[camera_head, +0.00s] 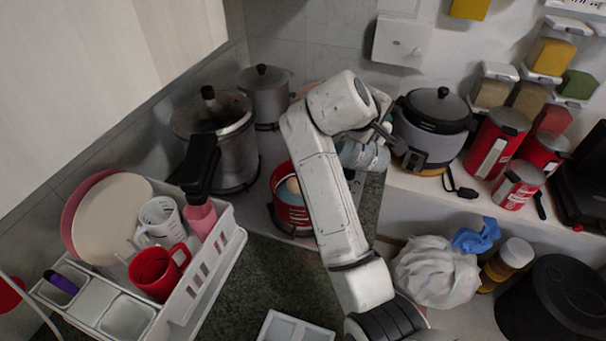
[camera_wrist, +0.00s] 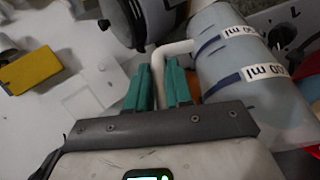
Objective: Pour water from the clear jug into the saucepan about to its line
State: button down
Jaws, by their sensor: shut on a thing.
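The clear jug (camera_wrist: 248,75) fills the right of the wrist view, with white "ml" labels and dark bands on its side. My gripper (camera_wrist: 165,85) has its green fingers closed around the jug's white handle (camera_wrist: 174,48). In the head view the jug (camera_head: 362,154) is partly hidden behind my arm and looks tipped on its side, held up above the counter. A red saucepan (camera_head: 291,214) stands to its lower left, partly covered by my arm, with some blue showing inside. Its line and the water level cannot be made out.
A large metal pot (camera_head: 232,150) stands left of the saucepan, with a smaller lidded pot (camera_head: 266,98) behind. A rice cooker (camera_head: 432,125) stands close right of the jug. A white dish rack (camera_head: 205,270) with plates and cups fills the lower left.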

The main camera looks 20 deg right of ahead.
jog(key=shift+a+r+h+b, duration=0.55)
jog(key=shift+r+h+b, duration=0.15)
jog(key=shift+r+b, duration=0.2)
dwell(2.1)
jog(key=shift+d+p, duration=0.1)
jog(key=shift+p, duration=0.2)
